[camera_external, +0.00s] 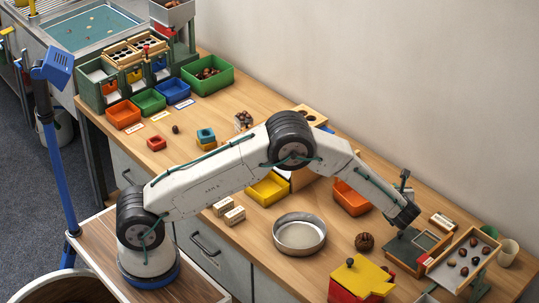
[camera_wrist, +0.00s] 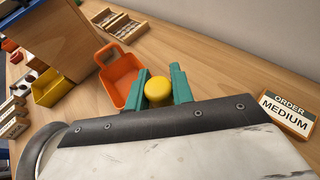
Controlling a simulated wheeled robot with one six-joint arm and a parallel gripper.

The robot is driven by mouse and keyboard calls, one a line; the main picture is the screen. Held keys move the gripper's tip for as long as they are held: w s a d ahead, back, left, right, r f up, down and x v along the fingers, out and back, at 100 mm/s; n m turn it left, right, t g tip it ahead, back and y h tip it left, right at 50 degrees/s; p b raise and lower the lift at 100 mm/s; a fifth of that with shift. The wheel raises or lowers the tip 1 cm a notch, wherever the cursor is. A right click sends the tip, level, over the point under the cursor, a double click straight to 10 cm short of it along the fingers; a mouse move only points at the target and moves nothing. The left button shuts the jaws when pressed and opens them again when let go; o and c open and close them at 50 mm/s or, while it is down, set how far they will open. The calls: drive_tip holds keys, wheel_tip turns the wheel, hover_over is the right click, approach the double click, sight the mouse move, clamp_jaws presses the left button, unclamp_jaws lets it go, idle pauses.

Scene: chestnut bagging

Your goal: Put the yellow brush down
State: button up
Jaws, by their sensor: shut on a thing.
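My gripper (camera_wrist: 164,82) shows two teal fingers on either side of a yellow round top, which I take to be the yellow brush (camera_wrist: 158,91). The gripper is shut on it. The rest of the brush is hidden behind my wrist, so I cannot tell whether it touches the surface below. In the external view, my gripper (camera_external: 406,218) is low over the back left part of a green board with a wooden frame (camera_external: 401,252). The brush cannot be made out there.
An orange bin (camera_external: 351,198) stands left of my gripper; it also shows in the wrist view (camera_wrist: 120,82). An order card reading MEDIUM (camera_wrist: 290,112) stands to the right. A tilted tray of chestnuts (camera_external: 462,259), a cup (camera_external: 508,252) and a red-yellow box (camera_external: 360,283) are close by.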

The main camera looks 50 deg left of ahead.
wheel_tip(320, 180, down, 9)
drive_tip(key=shift+f, duration=0.2)
drive_tip(key=shift+f, duration=0.1)
drive_tip(key=o, duration=1)
